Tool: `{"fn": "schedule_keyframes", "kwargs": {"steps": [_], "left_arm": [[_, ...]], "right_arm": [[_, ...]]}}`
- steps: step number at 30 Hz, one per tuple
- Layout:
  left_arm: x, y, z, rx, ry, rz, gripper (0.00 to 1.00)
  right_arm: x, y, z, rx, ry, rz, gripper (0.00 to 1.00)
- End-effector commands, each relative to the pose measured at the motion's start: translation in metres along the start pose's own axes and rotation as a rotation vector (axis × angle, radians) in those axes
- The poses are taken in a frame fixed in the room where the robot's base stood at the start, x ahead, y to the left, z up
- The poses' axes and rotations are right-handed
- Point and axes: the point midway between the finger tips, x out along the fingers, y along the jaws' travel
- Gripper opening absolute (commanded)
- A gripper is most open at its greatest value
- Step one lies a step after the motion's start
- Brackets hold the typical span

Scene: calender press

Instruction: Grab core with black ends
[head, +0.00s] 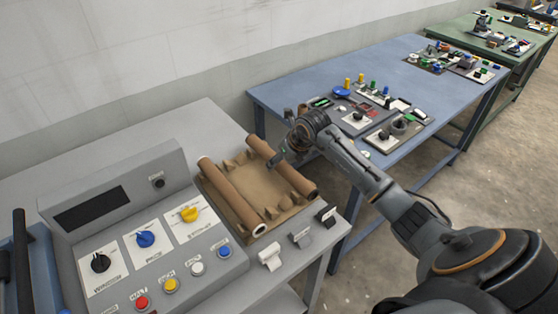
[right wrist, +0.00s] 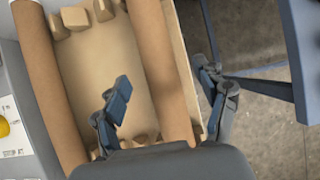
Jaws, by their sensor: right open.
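Two brown cardboard cores lie side by side in a tan tray (head: 262,190) on the grey bench. My right gripper (head: 282,158) is open above the right core. In the right wrist view its fingers (right wrist: 160,78) stand on either side of the right core (right wrist: 163,60), one over the tray's inside, one past its outer edge. No grip on the core shows. My left gripper is not in view.
A grey control panel (head: 115,195) with knobs and buttons stands left of the tray. Small labelled clips (head: 270,256) sit along the bench's front edge. A blue table (head: 290,92) with various parts stands behind, to the right.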

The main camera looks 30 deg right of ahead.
Motion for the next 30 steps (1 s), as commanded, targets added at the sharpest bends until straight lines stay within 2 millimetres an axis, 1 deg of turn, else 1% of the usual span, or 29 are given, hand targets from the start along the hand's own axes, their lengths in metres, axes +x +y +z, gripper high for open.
{"fn": "schedule_keyframes", "kwargs": {"steps": [1, 5, 12, 14, 15, 17, 18, 20, 21, 22, 30], "left_arm": [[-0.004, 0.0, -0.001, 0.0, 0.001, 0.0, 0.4], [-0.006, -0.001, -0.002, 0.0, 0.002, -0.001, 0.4], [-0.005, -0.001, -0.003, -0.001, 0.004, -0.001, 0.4], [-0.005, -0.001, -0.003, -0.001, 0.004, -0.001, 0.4], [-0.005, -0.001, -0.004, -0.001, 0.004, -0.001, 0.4], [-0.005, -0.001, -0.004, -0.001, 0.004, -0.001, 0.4], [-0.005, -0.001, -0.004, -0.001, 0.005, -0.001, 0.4], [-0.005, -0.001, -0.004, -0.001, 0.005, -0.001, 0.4], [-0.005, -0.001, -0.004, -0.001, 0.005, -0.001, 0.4], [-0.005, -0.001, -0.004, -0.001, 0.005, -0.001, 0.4], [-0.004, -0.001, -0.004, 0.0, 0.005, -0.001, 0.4]], "right_arm": [[0.006, 0.001, 0.001, 0.003, 0.001, 0.002, 0.73], [0.016, 0.0, 0.0, 0.0, 0.0, 0.001, 0.73], [0.018, 0.0, 0.0, -0.001, -0.001, -0.001, 0.73], [0.018, 0.0, 0.0, -0.001, -0.001, -0.001, 0.62], [0.018, 0.0, 0.0, -0.001, -0.001, 0.0, 0.54], [0.018, 0.0, 0.0, -0.001, -0.001, 0.0, 0.42], [0.018, 0.0, 0.0, -0.001, -0.001, 0.0, 0.34], [0.018, 0.0, 0.0, -0.001, -0.001, 0.0, 0.22], [0.018, 0.0, 0.0, 0.0, -0.001, 0.0, 0.14], [0.018, 0.0, 0.0, 0.0, -0.001, 0.0, 0.11], [0.017, 0.0, 0.001, -0.001, -0.002, -0.001, 0.11]]}}
